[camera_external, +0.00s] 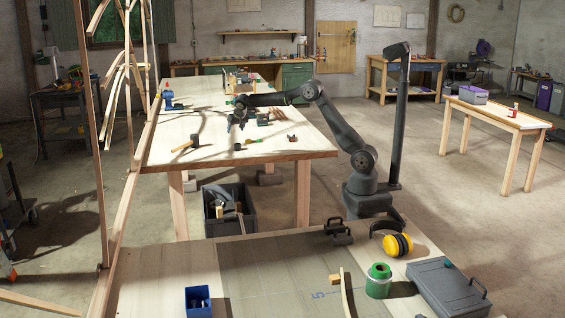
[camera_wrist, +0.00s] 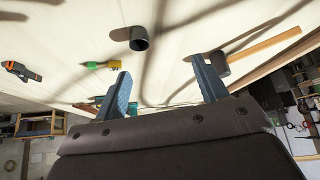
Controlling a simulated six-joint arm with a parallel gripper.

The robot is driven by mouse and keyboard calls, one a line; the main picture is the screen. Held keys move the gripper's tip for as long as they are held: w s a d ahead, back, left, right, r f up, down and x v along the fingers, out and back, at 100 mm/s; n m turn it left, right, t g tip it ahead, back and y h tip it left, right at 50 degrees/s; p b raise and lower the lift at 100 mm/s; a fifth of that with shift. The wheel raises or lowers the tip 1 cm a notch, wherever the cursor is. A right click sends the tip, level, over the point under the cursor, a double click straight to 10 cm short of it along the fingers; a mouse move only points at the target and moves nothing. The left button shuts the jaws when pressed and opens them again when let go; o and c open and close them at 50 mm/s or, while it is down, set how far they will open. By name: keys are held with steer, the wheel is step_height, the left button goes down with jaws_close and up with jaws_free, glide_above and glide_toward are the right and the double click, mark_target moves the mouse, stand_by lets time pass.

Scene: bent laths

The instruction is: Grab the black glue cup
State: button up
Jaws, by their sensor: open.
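The black glue cup (camera_wrist: 139,41) stands on the pale tabletop in the wrist view, its round opening showing. It appears as a small dark shape (camera_external: 238,147) near the front of the table in the external view. My gripper (camera_wrist: 160,70) is open, with nothing between its two blue-grey fingers. The cup lies beyond the fingertips, apart from them and a little toward the left finger. In the external view my gripper (camera_external: 238,124) hangs over the table, just behind the cup.
A wooden-handled hammer (camera_wrist: 262,44) lies close to the right finger in the wrist view. A green and yellow tool (camera_wrist: 100,65) lies left of the cup, and an orange and black tool (camera_wrist: 22,72) farther left. The tabletop (camera_external: 290,175) ends not far in front of the cup.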

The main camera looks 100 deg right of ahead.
steer(key=s+d+m, duration=0.1)
steer(key=s+d, duration=0.2)
steer(key=d, duration=0.1)
glide_above(238, 147)
steer(key=a, duration=0.1)
steer(key=shift+g, duration=0.3)
step_height(238, 147, down, 9)
steer(key=shift+a+f, duration=0.1)
steer(key=shift+s+x, duration=0.15)
steer(key=shift+x, duration=1.45)
steer(key=shift+s+x, duration=0.15)
steer(key=shift+x, duration=1.45)
steer(key=c, duration=1)
